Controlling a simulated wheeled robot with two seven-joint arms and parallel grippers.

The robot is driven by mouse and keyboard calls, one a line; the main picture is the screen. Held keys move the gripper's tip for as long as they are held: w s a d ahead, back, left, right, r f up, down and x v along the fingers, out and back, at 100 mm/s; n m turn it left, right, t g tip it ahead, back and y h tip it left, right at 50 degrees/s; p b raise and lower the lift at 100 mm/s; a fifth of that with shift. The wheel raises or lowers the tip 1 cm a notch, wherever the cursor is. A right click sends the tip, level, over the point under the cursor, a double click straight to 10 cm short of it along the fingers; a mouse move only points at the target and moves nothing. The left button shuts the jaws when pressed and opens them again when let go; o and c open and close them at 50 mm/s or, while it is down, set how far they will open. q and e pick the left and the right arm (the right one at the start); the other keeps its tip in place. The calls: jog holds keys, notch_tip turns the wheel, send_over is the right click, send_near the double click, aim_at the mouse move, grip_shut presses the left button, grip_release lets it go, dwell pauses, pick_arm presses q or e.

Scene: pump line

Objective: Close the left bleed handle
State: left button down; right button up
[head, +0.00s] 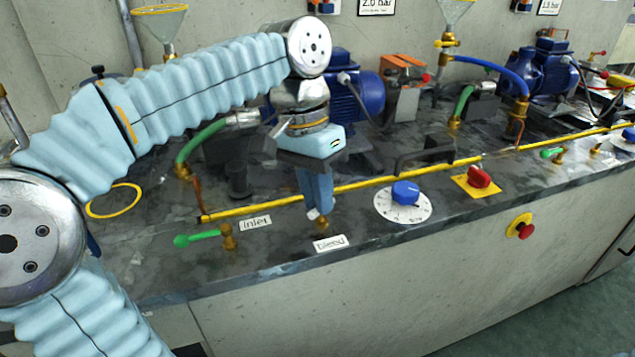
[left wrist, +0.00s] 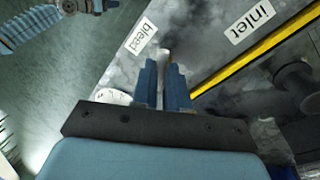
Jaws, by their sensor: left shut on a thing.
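The left bleed valve is a small brass fitting (head: 322,224) just behind the "bleed" label (head: 330,242) at the bench's front edge. My left gripper (head: 318,206) points down over it, its blue fingers shut on the bleed handle. Only a small pale bit of the handle (head: 313,214) shows beside the fingertips; the fingers hide the rest, so its angle is hard to tell. My right gripper is not in view.
A green inlet handle (head: 198,238) on a brass valve is left of the bleed valve. A blue knob (head: 405,193) on a white dial and a red switch (head: 479,177) are to the right. A yellow pipe (head: 375,182) and black bracket (head: 425,157) lie behind.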

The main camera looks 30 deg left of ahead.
pick_arm(q)
jog(key=m, duration=0.3)
jog(key=m+g+p, duration=0.1)
jog(key=m, duration=0.1)
jog(key=shift+w+m, duration=0.2)
jog(key=shift+m, duration=0.2)
jog(key=shift+y, duration=0.3)
jog(key=c, duration=1.1)
grip_release()
jog(key=shift+c, duration=0.2)
notch_tip(320, 180, up, 7)
jog(key=w+a, duration=0.1)
jog(key=shift+r, duration=0.2)
